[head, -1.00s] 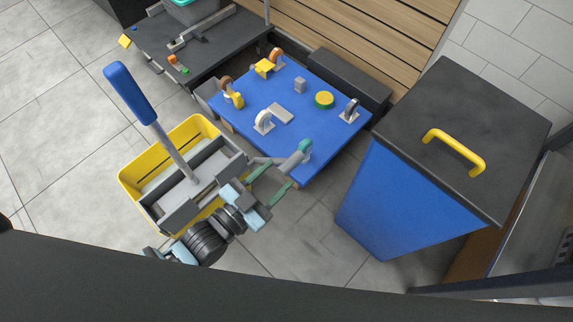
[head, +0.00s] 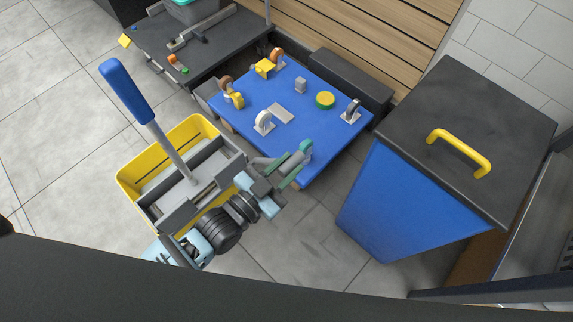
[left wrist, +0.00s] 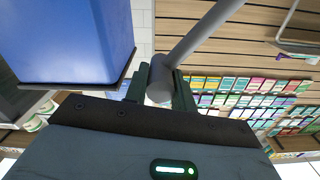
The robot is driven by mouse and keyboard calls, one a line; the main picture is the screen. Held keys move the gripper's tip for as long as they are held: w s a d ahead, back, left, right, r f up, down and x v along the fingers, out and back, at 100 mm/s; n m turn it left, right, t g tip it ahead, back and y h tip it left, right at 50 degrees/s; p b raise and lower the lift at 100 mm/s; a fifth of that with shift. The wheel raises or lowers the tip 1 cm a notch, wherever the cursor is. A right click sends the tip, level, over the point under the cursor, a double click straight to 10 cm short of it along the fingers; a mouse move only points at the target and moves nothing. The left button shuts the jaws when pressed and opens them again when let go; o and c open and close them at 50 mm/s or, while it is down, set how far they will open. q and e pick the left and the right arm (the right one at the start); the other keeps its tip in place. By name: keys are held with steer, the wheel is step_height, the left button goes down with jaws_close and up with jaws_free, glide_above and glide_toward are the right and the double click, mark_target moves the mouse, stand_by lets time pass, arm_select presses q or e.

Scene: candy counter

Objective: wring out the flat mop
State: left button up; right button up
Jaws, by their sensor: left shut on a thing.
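The flat mop (head: 170,145), with a blue grip and grey shaft, stands tilted in the grey wringer (head: 158,211) of a yellow bucket (head: 130,188). Its lower end is in the wringer and its head is hard to make out. A grey bar reaches right from the bucket; it looks like the wringer lever and crosses the left wrist view (left wrist: 205,32). My left gripper (head: 291,166) is shut on this bar, with green fingers on both sides of it, also in the left wrist view (left wrist: 160,88). My right gripper is not in view.
A blue cart top (head: 240,112) with casters and small parts on it lies just behind the gripper. A tall blue bin (head: 385,205) with a dark lid and yellow handle stands to the right. A dark cart (head: 215,55) is behind. Tiled floor is free at left.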

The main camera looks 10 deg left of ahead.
arm_select(q)
jaws_close()
steer(key=shift+w+a+r, duration=0.2)
steer(key=shift+a+r, duration=0.1)
steer(key=shift+r, duration=0.05)
steer(key=w+a+r+n+p, duration=0.1)
steer(key=w+a+r+n, duration=0.3)
steer(key=w+a, duration=0.3)
steer(key=a+n, duration=0.1)
steer(key=a, duration=0.2)
steer(key=shift+w+a+r+n+p, duration=0.2)
steer(key=shift+w+a+n+p, duration=0.1)
steer(key=shift+p, duration=0.05)
steer(key=o, duration=1)
jaws_free()
